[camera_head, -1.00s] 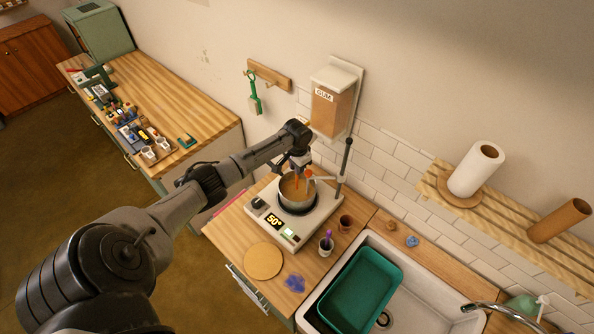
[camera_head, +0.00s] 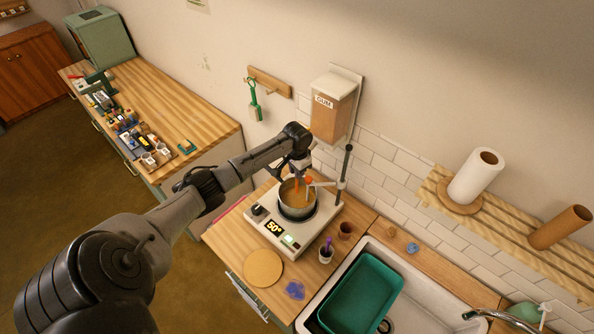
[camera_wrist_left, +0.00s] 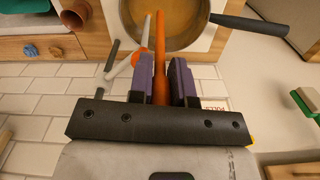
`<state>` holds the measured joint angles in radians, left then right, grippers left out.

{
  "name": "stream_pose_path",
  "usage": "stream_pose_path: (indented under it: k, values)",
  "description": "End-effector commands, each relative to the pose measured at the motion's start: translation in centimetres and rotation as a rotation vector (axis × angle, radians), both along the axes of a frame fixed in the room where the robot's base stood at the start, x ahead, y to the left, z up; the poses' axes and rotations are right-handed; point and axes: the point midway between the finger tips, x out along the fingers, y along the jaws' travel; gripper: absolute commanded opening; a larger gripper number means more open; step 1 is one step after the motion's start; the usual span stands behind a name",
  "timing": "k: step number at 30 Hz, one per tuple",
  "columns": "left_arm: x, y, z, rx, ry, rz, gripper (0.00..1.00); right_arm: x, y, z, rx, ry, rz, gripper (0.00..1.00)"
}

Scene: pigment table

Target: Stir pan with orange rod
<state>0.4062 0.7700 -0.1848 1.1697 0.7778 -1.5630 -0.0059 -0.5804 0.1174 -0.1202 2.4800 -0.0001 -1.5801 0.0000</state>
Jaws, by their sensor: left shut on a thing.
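The steel pan (camera_head: 298,203) sits on a white hotplate (camera_head: 310,226) with a lit 50° display, and holds an orange-brown liquid. My left gripper (camera_head: 300,164) is above the pan, shut on the orange rod (camera_head: 297,184), whose lower end reaches into the pan. In the left wrist view the orange rod (camera_wrist_left: 160,60) stands between the purple fingers of my left gripper (camera_wrist_left: 161,80) and points at the liquid in the pan (camera_wrist_left: 178,15). A whitish stick with an orange part (camera_wrist_left: 136,60) is beside it. My right gripper is not in view.
A stand pole (camera_head: 343,170) rises behind the hotplate. A gum dispenser (camera_head: 332,108) hangs on the wall. A small cup with a purple tool (camera_head: 326,254), a brown pot (camera_head: 345,230) and a round board (camera_head: 263,268) are near the hotplate. A green basin (camera_head: 362,292) is in the sink.

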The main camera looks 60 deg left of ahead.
Motion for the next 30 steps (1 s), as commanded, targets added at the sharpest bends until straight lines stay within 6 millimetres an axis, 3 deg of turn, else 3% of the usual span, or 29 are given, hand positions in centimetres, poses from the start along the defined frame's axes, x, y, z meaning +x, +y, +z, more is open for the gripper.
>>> stream_pose_path:
  k: [8, 21, 30]
  values:
    - [0.0, 0.0, 0.2, 0.0, 0.0, 0.0, 0.0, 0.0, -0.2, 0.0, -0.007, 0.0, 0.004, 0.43]
    - [0.0, 0.0, 3.0, 0.0, -0.001, 0.0, 0.0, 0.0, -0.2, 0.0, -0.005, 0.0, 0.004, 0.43]
    - [0.0, 0.0, 3.0, 0.0, 0.0, 0.0, 0.0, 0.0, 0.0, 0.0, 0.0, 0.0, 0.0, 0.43]
